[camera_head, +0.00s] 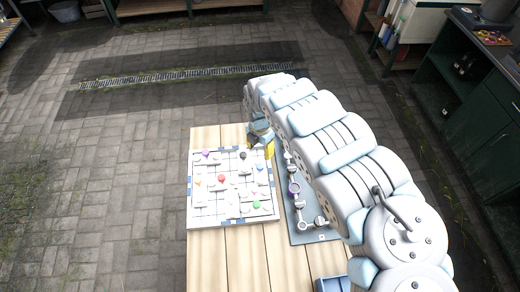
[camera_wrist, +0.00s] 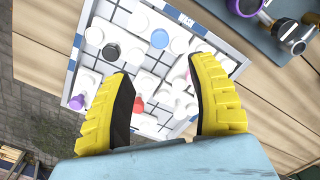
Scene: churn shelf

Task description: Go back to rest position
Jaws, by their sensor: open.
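My gripper (camera_head: 262,143) is at the end of my arm, over the back right corner of the white grid board (camera_head: 193,215). In the wrist view its two yellow-and-black fingers (camera_wrist: 165,105) are spread apart with nothing held between them. The board (camera_wrist: 190,20) lies below the fingers and carries several small pieces. Among them are a red piece (camera_head: 221,178), a green piece (camera_head: 257,205), a black piece (camera_head: 242,155) and a purple piece (camera_head: 205,153). The wrist view also shows a blue round piece (camera_wrist: 160,38).
The board lies on a light wooden table (camera_head: 245,262). A grey-blue mat (camera_head: 300,238) with a jointed metal item and purple ring (camera_head: 294,188) is to its right, partly behind my arm. A blue box (camera_head: 330,284) is at the front. Open paving (camera_head: 110,200) lies left.

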